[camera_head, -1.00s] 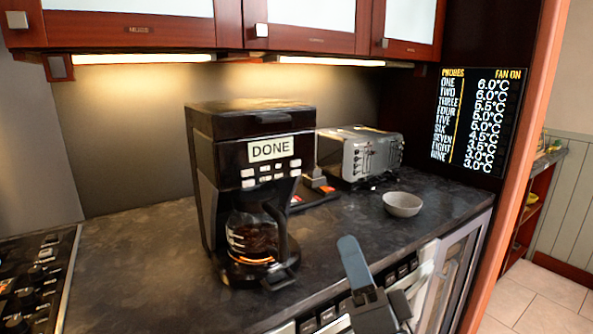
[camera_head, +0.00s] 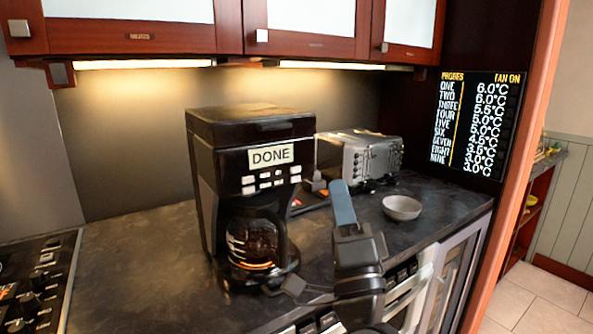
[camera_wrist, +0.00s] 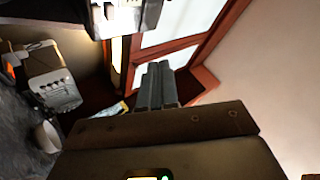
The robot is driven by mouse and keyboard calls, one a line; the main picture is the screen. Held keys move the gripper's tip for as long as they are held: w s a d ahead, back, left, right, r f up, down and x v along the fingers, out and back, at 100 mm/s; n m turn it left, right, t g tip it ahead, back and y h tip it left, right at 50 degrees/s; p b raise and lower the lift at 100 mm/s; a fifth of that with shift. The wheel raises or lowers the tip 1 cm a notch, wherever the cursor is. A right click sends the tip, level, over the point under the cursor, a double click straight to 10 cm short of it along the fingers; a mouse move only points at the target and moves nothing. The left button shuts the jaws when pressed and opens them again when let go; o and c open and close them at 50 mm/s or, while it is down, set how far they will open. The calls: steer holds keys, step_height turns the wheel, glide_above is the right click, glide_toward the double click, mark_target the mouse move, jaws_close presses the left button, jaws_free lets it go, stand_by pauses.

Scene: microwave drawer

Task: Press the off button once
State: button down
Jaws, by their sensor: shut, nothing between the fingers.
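The black coffee maker (camera_head: 250,190) stands on the counter with a glass pot in it. Its display reads DONE. Rows of small pale buttons (camera_head: 270,179) sit below the display; their labels are too small to read, so I cannot tell which is the off button. My gripper (camera_head: 341,190) points upward to the right of the coffee maker, apart from the buttons. Its fingers are shut and empty. In the wrist view the shut fingers (camera_wrist: 158,70) point up, and a dark panel with pale buttons (camera_wrist: 126,6) shows at the top edge.
A silver toaster (camera_head: 365,157) and a grey bowl (camera_head: 402,207) stand to the right on the dark counter (camera_head: 140,250). A hob (camera_head: 35,285) lies at left. Wall cabinets (camera_head: 230,25) hang above. A probe display (camera_head: 475,125) is at right. The counter left of the coffee maker is clear.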

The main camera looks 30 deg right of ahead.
steer(key=w+b, duration=0.1)
steer(key=w, duration=0.7)
steer(key=shift+w, duration=0.15)
stand_by(2.0)
steer(key=shift+w, duration=0.25)
steer(key=shift+w, duration=0.3)
stand_by(0.6)
steer(key=shift+s, duration=0.75)
steer(key=s+p, duration=0.1)
steer(key=s, duration=0.4)
stand_by(0.3)
